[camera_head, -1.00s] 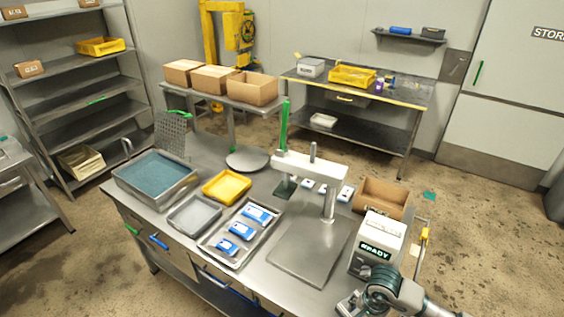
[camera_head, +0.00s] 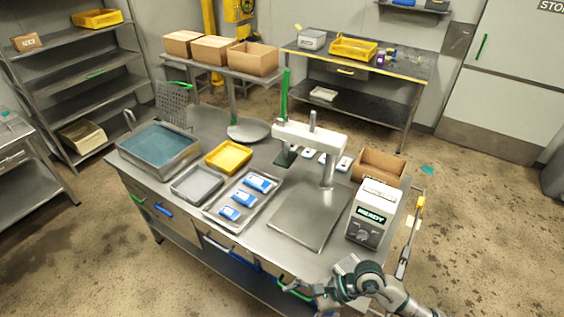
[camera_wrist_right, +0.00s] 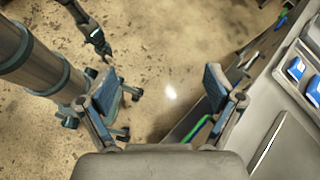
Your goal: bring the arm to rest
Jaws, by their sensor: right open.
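My right gripper (camera_wrist_right: 160,95) is open and empty in the right wrist view, its two blue-padded fingers spread apart over bare floor beside the workbench. In the head view my right arm comes in at the bottom right, with the gripper (camera_head: 328,294) at the bench's front edge. Nothing shows between its fingers. My left gripper is not seen in the head view.
The workbench (camera_head: 240,250) holds a metal tray (camera_head: 262,203) with several blue-and-white packs, a yellow tray (camera_head: 228,157), a water-filled basin (camera_head: 190,163), a white press (camera_head: 312,137) and a READY device (camera_head: 368,228). Open floor (camera_head: 480,240) lies to the right.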

